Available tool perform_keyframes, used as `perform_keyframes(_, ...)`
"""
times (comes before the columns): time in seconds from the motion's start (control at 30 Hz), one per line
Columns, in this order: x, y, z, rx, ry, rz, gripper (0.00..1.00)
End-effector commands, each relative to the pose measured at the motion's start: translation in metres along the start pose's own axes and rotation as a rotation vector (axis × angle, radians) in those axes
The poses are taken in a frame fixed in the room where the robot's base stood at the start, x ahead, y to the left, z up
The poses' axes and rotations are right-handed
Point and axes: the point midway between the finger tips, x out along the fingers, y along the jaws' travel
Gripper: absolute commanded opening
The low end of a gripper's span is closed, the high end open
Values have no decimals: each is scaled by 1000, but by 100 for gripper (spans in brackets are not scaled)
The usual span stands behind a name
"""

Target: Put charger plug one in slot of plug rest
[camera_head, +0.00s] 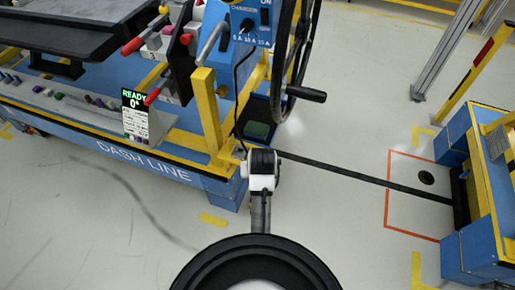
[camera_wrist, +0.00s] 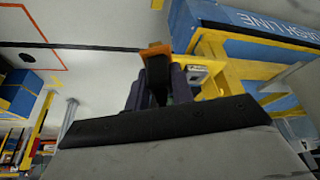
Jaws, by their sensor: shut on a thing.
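In the wrist view, my gripper (camera_wrist: 158,92) is shut on a dark plug-like piece with an orange end (camera_wrist: 155,50), which I take to be charger plug one. The piece sticks out beyond the fingers. A small grey and white fitting (camera_wrist: 198,73) on a yellow frame is close to the right of it, apart from it in the picture. It may be the plug rest; its slot cannot be made out. In the head view, my arm's black and white end is beside the yellow frame's foot (camera_head: 222,158) and hides the gripper and plug.
A blue charger box (camera_head: 250,20) with a dial is at the top, with a black cable (camera_head: 237,85) hanging from it. A black wheel with a handle (camera_head: 305,94) stands right of it. The blue dash line bench (camera_head: 150,160) is left. Open floor (camera_head: 340,215) lies right.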

Motion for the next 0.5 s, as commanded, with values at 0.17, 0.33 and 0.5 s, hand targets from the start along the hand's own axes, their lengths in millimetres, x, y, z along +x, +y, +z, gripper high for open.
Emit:
perform_keyframes(0.17,15,0,-49,0,2,0,0)
perform_keyframes(0.33,33,0,-90,0,0,-1,0)
perform_keyframes(0.5,46,0,-118,1,1,0,0)
